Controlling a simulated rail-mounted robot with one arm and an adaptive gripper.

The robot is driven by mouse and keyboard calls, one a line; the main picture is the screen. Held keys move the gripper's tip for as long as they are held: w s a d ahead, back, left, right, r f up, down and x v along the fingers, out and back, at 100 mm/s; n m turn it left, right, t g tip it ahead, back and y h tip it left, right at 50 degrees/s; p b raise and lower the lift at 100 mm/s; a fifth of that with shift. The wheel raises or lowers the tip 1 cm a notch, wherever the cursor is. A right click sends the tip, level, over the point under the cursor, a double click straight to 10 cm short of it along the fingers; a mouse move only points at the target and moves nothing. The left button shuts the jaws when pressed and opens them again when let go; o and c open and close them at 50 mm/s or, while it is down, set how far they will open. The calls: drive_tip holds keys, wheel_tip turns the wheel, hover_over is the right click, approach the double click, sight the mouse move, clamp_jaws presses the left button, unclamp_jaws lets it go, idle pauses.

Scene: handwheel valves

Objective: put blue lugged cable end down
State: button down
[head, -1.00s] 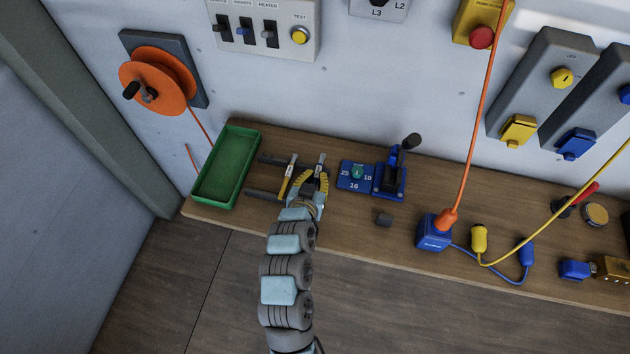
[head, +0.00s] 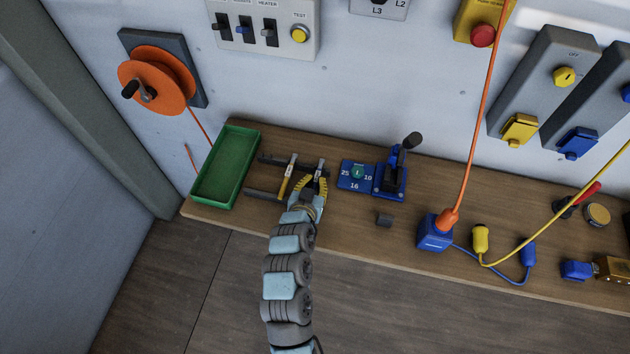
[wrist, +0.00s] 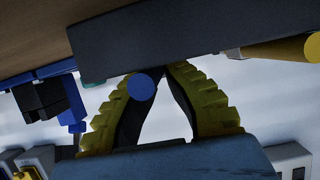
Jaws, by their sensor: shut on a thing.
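In the head view my gripper (head: 314,185) is at the rack on the bench, its yellow-ribbed fingers by the right-hand lug. In the wrist view the fingers (wrist: 165,72) converge under a dark bar, shut on the blue lugged cable end (wrist: 141,87), which shows as a round blue face near the fingertips. In the head view its silver lug (head: 320,164) points up past the fingers; its blue part is hidden there. I cannot tell whether it rests on the rack. The rack's two dark rails (head: 262,193) also hold a yellow lugged cable end (head: 287,178) just left of my gripper.
A green tray (head: 225,168) stands left of the rack. A blue dial plate (head: 356,174) and a blue lever unit (head: 390,180) stand to the right. An orange cable (head: 478,120) hangs to a blue box (head: 434,236).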

drive_tip(key=c, duration=1.2)
unclamp_jaws()
drive_tip(key=shift+c, duration=0.2)
drive_tip(key=shift+p, duration=0.35)
